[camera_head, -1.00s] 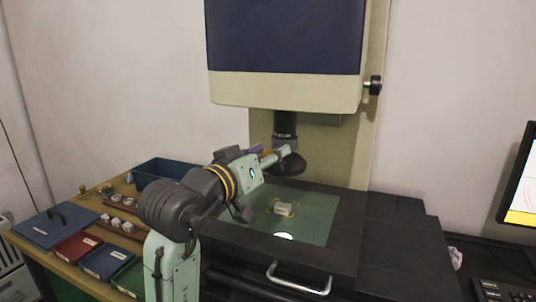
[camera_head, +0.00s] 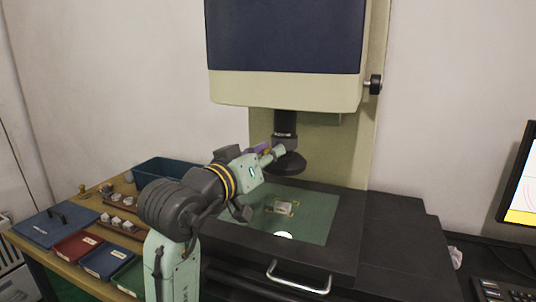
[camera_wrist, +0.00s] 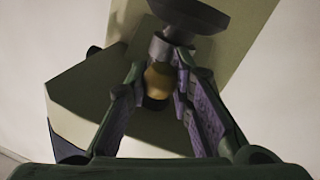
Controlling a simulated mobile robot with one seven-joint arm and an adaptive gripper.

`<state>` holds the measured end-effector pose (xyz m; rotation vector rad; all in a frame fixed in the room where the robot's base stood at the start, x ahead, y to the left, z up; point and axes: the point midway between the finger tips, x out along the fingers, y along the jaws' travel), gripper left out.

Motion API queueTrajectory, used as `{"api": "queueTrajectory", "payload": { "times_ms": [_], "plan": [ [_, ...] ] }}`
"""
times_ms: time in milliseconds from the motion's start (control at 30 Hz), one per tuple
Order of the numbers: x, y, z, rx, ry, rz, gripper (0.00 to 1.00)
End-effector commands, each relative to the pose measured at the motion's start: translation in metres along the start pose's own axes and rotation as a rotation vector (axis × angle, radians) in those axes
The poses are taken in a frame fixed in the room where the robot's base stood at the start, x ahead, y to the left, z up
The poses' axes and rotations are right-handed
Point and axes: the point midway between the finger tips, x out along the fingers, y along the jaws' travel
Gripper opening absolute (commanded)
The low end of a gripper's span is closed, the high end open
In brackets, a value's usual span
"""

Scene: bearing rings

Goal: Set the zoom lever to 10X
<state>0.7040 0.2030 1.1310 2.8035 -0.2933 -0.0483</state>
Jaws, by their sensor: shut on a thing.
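The dark lens barrel (camera_head: 285,122) hangs below the machine's head, with a wide black disc (camera_head: 289,165) at its lower end. In the wrist view the lens barrel (camera_wrist: 168,52) shows behind a tan rounded knob (camera_wrist: 158,80), which looks like the zoom lever's end. My gripper (camera_head: 278,152) is at the left front of the barrel. In the wrist view its purple-padded fingers (camera_wrist: 160,85) stand on either side of the knob, shut on it. In the head view the fingers mostly hide the lever. No zoom marking is readable.
A small part (camera_head: 283,208) lies on the green glass stage (camera_head: 312,228) below the lens. A wooden bench (camera_head: 70,258) at the left bears several coloured trays and a teal bin (camera_head: 160,170). A monitor (camera_head: 522,180) stands at the right.

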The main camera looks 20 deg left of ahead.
Motion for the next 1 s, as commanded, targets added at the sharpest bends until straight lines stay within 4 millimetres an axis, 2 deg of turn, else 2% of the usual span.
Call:
{"api": "queueTrajectory", "payload": {
  "times_ms": [433,700,1000],
  "plan": [
    [-0.001,-0.008,-0.003,-0.005,-0.026,0.076,0.0],
    [0.0,-0.025,-0.009,-0.005,-0.083,0.249,0.0],
    [0.004,-0.045,-0.015,-0.002,-0.078,0.237,0.0]
  ]
}}
